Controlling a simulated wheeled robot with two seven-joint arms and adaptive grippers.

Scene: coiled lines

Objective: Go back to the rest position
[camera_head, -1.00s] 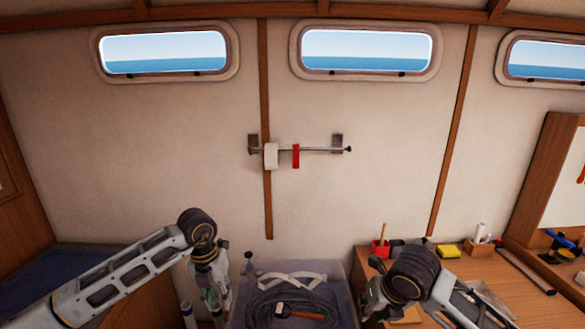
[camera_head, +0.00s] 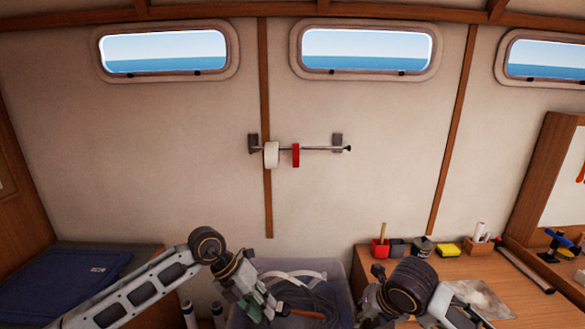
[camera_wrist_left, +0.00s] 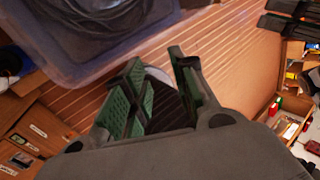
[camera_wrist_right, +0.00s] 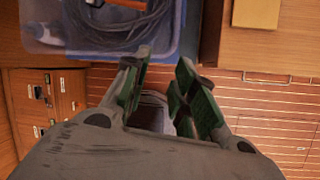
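My left gripper (camera_head: 252,304) hangs in front of the left part of the clear bin in the head view. In the left wrist view its fingers (camera_wrist_left: 158,85) stand apart with nothing between them, above the striped wooden floor. My right gripper is low in the head view, mostly hidden by its own arm. In the right wrist view its fingers (camera_wrist_right: 160,80) are apart and empty, with floor and my base behind them.
The clear bin (camera_head: 338,270) holds coiled dark line, a white strap and an orange-handled tool. A desk (camera_head: 450,268) with small items stands right. A wall rod (camera_head: 320,149) carries a white and a red roll. A blue cushion (camera_head: 70,280) lies left.

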